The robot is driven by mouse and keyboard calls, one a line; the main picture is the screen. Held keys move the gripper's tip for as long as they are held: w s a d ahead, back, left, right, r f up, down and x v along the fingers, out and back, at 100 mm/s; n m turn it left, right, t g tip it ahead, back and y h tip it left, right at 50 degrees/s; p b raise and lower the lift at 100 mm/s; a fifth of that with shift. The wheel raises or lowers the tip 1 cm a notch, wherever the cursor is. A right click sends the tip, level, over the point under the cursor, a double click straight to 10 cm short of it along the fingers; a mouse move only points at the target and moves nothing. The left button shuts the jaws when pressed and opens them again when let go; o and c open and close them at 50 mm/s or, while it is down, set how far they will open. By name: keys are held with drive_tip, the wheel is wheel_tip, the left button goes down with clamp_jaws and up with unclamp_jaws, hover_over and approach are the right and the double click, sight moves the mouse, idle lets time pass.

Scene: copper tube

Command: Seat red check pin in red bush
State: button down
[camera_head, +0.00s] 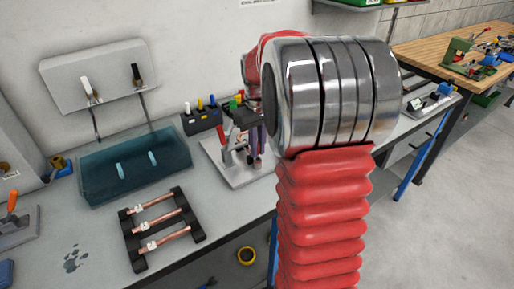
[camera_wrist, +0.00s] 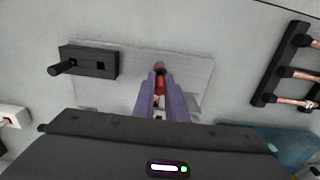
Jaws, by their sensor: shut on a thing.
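My gripper (camera_wrist: 160,92) has its two purple fingers close together, shut on the red check pin (camera_wrist: 160,84). The pin shows as a narrow red piece between the fingertips, with a dark brownish end beyond them. It is over the pale fixture plate (camera_wrist: 190,88). In the head view the purple fingers (camera_head: 258,142) point down at the plate (camera_head: 228,176), partly behind my arm. I cannot make out the red bush, and cannot tell whether the pin touches anything. A red-handled clamp (camera_head: 222,138) stands on the plate, left of the fingers.
A black block (camera_wrist: 92,62) with a round bar is on the plate's left in the wrist view. A pin rack (camera_head: 203,122) stands behind the plate. Copper tubes (camera_head: 165,221) lie on a black rack (camera_head: 138,262). A teal tray (camera_head: 100,190) is at left. Bench between is clear.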

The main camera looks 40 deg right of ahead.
drive_tip(key=shift+f, duration=0.2)
drive_tip(key=c, duration=1.8)
unclamp_jaws()
drive_tip(key=shift+r, duration=0.1)
wheel_tip(320, 180, up, 12)
